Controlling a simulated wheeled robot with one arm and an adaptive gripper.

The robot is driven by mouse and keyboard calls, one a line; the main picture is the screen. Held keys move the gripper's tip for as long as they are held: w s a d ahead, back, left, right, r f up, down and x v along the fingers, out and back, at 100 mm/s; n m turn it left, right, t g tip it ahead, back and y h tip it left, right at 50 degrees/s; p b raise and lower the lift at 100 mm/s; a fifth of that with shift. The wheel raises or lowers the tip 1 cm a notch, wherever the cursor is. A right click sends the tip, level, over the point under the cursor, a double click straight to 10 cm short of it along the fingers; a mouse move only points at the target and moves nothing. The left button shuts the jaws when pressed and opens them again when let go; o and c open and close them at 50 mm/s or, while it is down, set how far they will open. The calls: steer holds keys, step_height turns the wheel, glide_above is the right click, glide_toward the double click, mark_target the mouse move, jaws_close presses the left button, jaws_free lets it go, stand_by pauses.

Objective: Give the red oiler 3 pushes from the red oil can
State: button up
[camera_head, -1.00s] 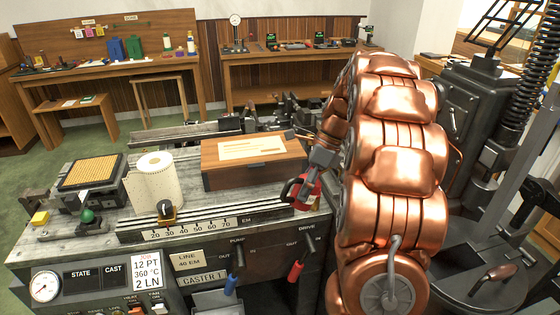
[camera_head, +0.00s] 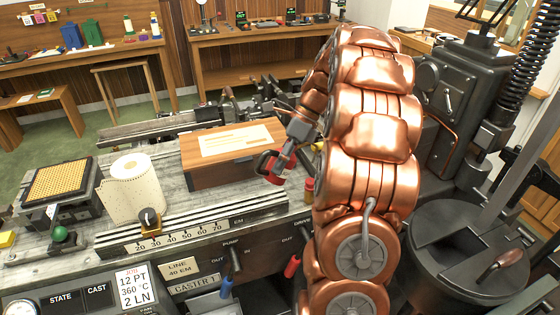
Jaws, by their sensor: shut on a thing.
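My gripper (camera_head: 272,166) is near the right end of the wooden box, above the caster's deck. It is shut on a red thing that looks like the red oil can (camera_head: 268,171). The gripper's dark fingers cover much of it, and its spout cannot be made out. A small red and yellow fitting (camera_head: 309,188) stands to the right of the gripper, apart from it and close to my copper arm. It may be the red oiler, but it is too small to be sure.
The wooden box (camera_head: 215,168) with a paper label is left of my gripper. A paper roll (camera_head: 132,188) and a matrix tray (camera_head: 58,182) stand further left. Blue (camera_head: 227,287) and red (camera_head: 292,266) levers stick out in front. A dark round pot (camera_head: 460,250) is at right.

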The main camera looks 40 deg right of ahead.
steer(key=shift+r+p, duration=0.15)
steer(key=shift+p, duration=0.15)
steer(key=shift+f, duration=3.1)
steer(key=shift+f, duration=0.85)
steer(key=shift+r+p, duration=0.15)
steer(key=shift+p, duration=0.15)
steer(key=shift+r+p, duration=0.65)
steer(key=shift+r, duration=0.35)
steer(key=shift+f, duration=1.15)
steer(key=shift+r, duration=0.1)
steer(key=shift+r+p, duration=0.7)
steer(key=shift+r, duration=0.35)
